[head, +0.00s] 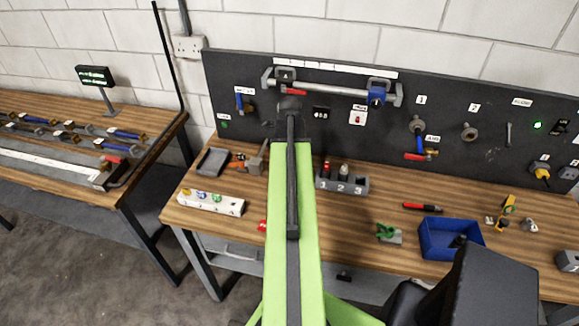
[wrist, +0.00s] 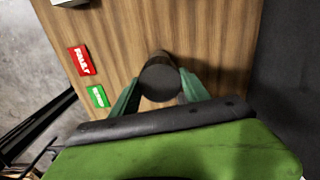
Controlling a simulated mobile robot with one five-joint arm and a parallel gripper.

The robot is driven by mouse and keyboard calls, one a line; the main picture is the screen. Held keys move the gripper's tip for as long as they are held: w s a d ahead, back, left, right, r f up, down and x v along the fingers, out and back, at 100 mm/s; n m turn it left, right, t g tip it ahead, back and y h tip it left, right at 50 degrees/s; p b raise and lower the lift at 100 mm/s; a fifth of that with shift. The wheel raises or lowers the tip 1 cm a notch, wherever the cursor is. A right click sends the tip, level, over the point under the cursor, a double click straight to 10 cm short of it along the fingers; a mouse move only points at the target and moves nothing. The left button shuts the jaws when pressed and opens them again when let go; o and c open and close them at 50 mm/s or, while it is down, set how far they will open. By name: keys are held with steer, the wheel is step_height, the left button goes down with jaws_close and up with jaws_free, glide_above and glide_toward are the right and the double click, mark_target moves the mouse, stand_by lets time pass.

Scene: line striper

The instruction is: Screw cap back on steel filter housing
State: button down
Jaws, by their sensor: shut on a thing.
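In the wrist view my gripper (wrist: 155,97) has its green fingers on either side of a dark round piece (wrist: 160,80), closed on it. Its flat round end faces the camera, and wood tabletop shows around it. I cannot tell whether this is the cap or the housing, or whether it touches another part. My gripper is not visible in the head view. A steel fitting (head: 417,124) hangs below label 1 on the black panel, and a round grey fitting (head: 469,132) is below label 2. I cannot identify the filter housing with certainty.
A red tag (wrist: 82,61) and a green tag (wrist: 98,96) lie left of the gripper. On the bench stand a numbered grey block (head: 342,184), a blue bin (head: 432,238) and a white rack (head: 211,203). The black panel (head: 250,70) rises behind. My green column hides the bench's middle.

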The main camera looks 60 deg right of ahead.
steer(key=shift+m, duration=0.5)
steer(key=shift+c, duration=2.3)
jaws_free()
steer(key=shift+c, duration=0.7)
